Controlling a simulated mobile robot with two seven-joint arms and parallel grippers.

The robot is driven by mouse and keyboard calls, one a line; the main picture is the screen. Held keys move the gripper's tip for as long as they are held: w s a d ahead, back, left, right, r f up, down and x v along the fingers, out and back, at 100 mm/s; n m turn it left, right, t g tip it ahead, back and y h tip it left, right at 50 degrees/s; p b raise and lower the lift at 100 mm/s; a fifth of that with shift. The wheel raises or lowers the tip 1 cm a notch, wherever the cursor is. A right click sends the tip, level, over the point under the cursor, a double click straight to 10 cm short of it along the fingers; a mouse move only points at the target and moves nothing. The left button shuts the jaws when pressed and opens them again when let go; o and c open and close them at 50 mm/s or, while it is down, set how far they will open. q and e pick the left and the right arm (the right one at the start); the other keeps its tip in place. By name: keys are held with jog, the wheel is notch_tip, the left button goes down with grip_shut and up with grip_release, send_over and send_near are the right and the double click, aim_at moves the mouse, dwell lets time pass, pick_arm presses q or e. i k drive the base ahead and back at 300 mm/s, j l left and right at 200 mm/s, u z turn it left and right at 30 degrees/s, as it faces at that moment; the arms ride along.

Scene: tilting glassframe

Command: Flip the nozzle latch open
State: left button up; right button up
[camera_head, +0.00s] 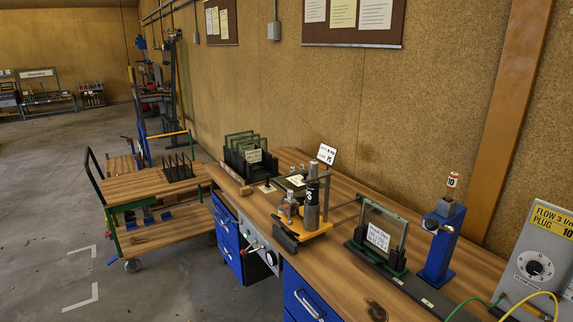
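I cannot make out for certain which part is the nozzle latch at this size. Further left is an orange-based fixture (312,229) with dark cylinders and a grey fitting. Neither of my grippers is in view.
A grey flow box (535,262) with a dial stands at the right edge, with yellow and green cables in front. A rack of framed panes (245,155) stands at the bench's far end. A wooden-topped cart (152,184) is on the left. The floor in front is clear.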

aim_at(285, 207)
jog(key=i+j+z, duration=0.1)
jog(key=i+z, duration=0.15)
jog(key=i, duration=0.3)
jog(key=i+j+z, duration=0.25)
jog(key=i, duration=0.3)
jog(key=k+j, duration=0.1)
jog(key=j, duration=0.2)
jog(key=k+j, duration=0.1)
jog(key=j, duration=0.2)
jog(key=k+j, duration=0.1)
jog(key=j, duration=0.2)
